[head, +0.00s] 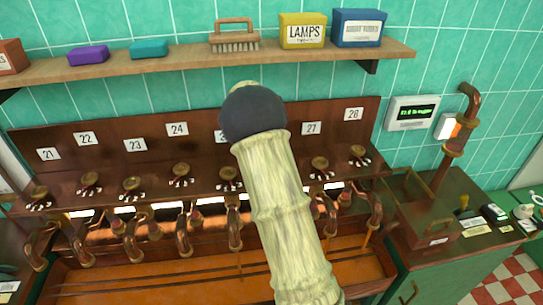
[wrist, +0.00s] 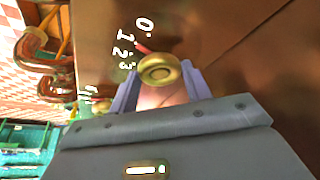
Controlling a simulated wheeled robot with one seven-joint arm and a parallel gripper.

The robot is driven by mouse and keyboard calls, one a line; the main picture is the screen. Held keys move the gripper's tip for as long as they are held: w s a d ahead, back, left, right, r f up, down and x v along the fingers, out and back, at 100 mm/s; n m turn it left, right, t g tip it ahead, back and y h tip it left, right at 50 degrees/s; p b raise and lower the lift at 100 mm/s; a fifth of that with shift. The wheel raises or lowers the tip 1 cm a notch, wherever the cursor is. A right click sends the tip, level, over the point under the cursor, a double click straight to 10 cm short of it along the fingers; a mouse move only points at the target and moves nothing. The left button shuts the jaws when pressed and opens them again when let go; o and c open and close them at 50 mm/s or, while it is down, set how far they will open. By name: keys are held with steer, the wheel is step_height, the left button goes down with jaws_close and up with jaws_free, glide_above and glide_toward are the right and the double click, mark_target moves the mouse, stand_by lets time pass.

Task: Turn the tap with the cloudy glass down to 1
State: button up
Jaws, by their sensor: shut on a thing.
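In the wrist view my gripper (wrist: 160,88) is shut on a round brass tap knob (wrist: 160,70), one finger on each side. White marks 0, 1, 2 and 3 curve beside the knob. A small red pointer (wrist: 143,47) at the knob points at about 1, slightly toward 0. In the head view my arm hides the gripper and the held tap. Several other brass taps (head: 180,170) stand in a row on the dark wood bench, under number plates from 21 to 28. I cannot make out which glass is cloudy.
Copper pipes (head: 185,230) hang below the taps; one copper pipe (wrist: 48,45) is close in the wrist view. Another knob (wrist: 100,106) is beside the held one. A shelf (head: 180,58) with boxes and a brush runs above. A display box (head: 412,113) hangs at right.

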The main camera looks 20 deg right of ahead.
steer(key=o, duration=1)
steer(key=shift+r, duration=0.1)
steer(key=b+v, duration=0.3)
steer(key=v, duration=0.9)
steer(key=s+a+f+n+y, duration=0.1)
steer(key=s+a+f+n, duration=0.3)
steer(key=s, duration=0.4)
steer(key=s+a+f+n+y, duration=0.1)
steer(key=s+a+f+n, duration=0.3)
steer(key=s, duration=0.5)
steer(key=s+a+f+n+y, duration=0.2)
steer(key=s+a+f+n, duration=0.2)
steer(key=s, duration=0.5)
steer(key=shift+a+f+n+t, duration=0.3)
steer(key=shift+a+n, duration=0.2)
steer(key=shift+a, duration=0.05)
